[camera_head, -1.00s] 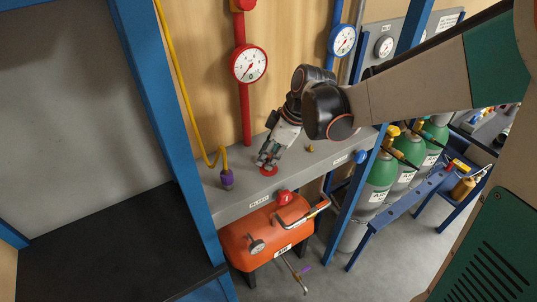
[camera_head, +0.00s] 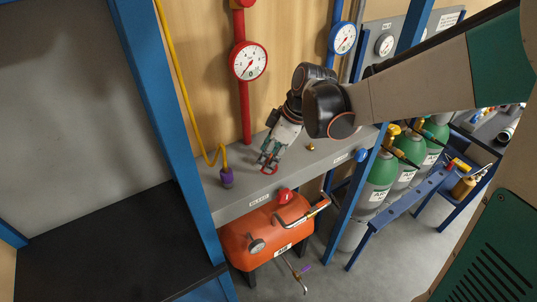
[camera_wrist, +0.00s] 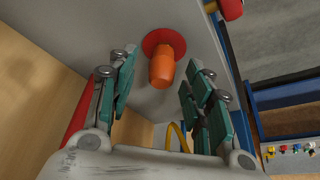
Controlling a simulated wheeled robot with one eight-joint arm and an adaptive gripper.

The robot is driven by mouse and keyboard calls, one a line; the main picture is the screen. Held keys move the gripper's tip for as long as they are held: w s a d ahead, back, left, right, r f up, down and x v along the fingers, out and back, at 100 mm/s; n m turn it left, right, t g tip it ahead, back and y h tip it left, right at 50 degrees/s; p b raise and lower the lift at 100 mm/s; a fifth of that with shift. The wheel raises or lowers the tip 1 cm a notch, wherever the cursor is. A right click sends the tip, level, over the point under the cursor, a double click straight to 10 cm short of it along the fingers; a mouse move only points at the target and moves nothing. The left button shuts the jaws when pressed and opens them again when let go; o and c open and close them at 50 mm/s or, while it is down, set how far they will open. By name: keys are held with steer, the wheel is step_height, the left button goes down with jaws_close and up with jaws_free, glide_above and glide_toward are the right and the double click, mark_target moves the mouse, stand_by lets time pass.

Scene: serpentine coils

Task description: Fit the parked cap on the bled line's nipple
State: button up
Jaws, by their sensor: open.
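An orange cap-like piece (camera_wrist: 162,70) stands on a red disc (camera_wrist: 164,43) on the grey shelf. In the wrist view it is between the tips of my gripper (camera_wrist: 160,82), whose green-padded fingers are open on either side, with clear gaps. In the head view my gripper (camera_head: 268,160) points down over the red disc (camera_head: 268,170) and mostly hides the orange piece. A small brass fitting (camera_head: 311,147), which looks like a nipple, stands bare on the shelf to the right. I cannot tell which line is bled.
Red-line gauge (camera_head: 248,61) and blue-line gauge (camera_head: 342,39) are behind. A yellow hose with purple end (camera_head: 227,178) stands left of my gripper. A red knob (camera_head: 285,195) and blue knob (camera_head: 361,156) stick out of the shelf front. An orange tank (camera_head: 265,235) is below.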

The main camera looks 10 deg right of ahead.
steer(key=v, duration=1.1)
steer(key=s+d+f+m+t+h+b, duration=0.2)
steer(key=s+d+f+m+b, duration=0.1)
steer(key=s+f+m+b, duration=0.3)
steer(key=s+d+f+m+t+h+b, duration=0.2)
steer(key=s+f+m+b, duration=0.5)
steer(key=f+b, duration=0.5)
steer(key=shift+s+d+f+m+t, duration=0.3)
steer(key=shift+s+d+f+t, duration=0.65)
steer(key=shift+s, duration=0.45)
steer(key=shift+d, duration=0.15)
